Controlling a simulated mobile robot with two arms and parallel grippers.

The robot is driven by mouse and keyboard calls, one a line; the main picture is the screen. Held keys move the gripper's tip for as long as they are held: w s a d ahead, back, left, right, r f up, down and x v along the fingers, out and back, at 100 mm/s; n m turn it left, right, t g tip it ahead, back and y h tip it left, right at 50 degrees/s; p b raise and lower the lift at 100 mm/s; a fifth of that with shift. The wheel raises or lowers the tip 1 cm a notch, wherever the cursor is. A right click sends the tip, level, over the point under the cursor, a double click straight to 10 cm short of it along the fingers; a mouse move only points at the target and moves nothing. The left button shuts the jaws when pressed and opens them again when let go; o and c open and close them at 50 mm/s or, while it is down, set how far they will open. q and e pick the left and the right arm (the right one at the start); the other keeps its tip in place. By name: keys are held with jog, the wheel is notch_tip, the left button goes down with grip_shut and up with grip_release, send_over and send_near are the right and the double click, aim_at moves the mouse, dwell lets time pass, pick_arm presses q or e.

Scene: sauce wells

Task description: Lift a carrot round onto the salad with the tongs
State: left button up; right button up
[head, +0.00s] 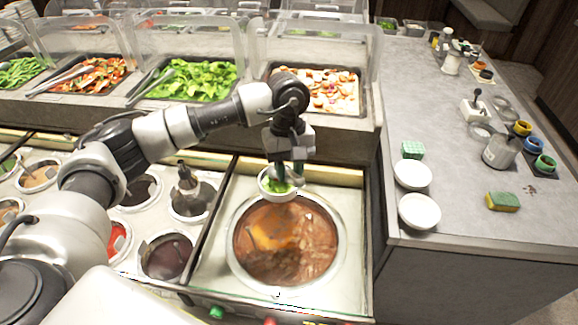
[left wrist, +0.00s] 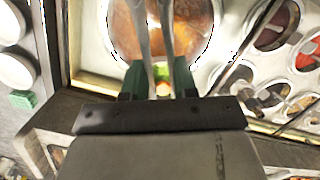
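My left gripper (head: 285,172) is over the far rim of the round well on the right. In the left wrist view its green fingers (left wrist: 158,78) stand either side of the metal tongs (left wrist: 153,30), whose two arms run toward the well. The gripper seems shut on the tongs. A small white bowl (head: 264,189) with green salad (head: 279,186) shows just below the fingers, by the well's far rim. A yellow-green patch shows between the fingers in the left wrist view. I cannot make out a carrot round for certain. My right gripper is not in view.
The well (head: 285,245) holds brown-orange contents. Trays of leaves (head: 205,78), red-orange pieces (head: 95,75) and pale pink pieces (head: 335,90) stand behind clear guards.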

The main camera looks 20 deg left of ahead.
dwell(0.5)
pick_arm(q)
jog(key=s+d+p+v, duration=0.1)
jog(key=p+v, duration=0.2)
jog(key=v, duration=0.5)
jog(key=shift+s+r, duration=0.25)
jog(key=shift+r, duration=0.35)
